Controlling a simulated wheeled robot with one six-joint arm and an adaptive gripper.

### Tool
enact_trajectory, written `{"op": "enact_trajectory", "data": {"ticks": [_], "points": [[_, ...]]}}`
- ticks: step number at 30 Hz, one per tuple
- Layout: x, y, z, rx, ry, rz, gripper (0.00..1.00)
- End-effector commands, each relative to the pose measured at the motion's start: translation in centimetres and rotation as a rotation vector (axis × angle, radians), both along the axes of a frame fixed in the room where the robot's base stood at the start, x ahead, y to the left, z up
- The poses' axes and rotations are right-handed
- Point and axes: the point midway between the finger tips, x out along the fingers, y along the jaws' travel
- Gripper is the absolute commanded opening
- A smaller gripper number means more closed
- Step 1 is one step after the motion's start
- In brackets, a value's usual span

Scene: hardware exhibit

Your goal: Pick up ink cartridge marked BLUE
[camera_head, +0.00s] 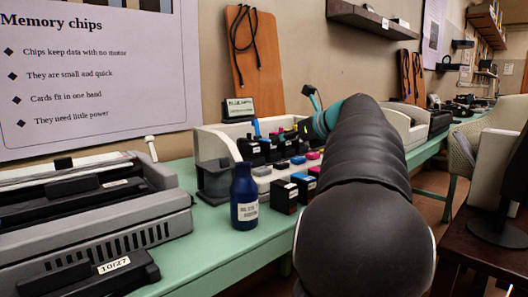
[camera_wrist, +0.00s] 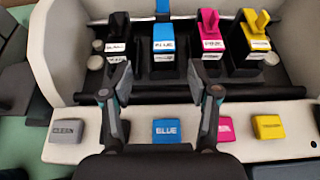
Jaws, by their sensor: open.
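The ink cartridge marked BLUE (camera_wrist: 163,48), with a blue top and white label, stands in the dark carriage between a black cartridge (camera_wrist: 117,42) and a pink one (camera_wrist: 210,45). A yellow cartridge (camera_wrist: 254,48) stands at the right. My gripper (camera_wrist: 160,84) is open and empty in the wrist view. Its fingers are spread to either side of the blue cartridge's column, nearer the camera, and seem apart from it. A blue button marked BLUE (camera_wrist: 177,131) shows beyond my gripper's palm. In the head view my arm hides much of the printer (camera_head: 208,140) and my gripper.
The printer's front ledge has a grey CLEAN button (camera_wrist: 68,132) and a yellow button (camera_wrist: 269,127). A dark blue bottle (camera_head: 244,198) and small boxes (camera_head: 284,196) stand on the green table (camera_head: 215,237) before the printer. A grey machine (camera_head: 130,215) is at left.

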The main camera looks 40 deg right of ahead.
Motion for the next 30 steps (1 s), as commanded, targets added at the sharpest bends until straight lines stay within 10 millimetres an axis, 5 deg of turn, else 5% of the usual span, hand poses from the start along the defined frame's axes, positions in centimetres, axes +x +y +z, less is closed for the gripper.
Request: {"op": "enact_trajectory", "data": {"ticks": [24, 30], "points": [[8.2, 0.4, -3.2, 0.000, 0.000, 0.005, 0.60], [8.6, 0.3, -3.3, 0.000, 0.000, 0.002, 0.60]]}}
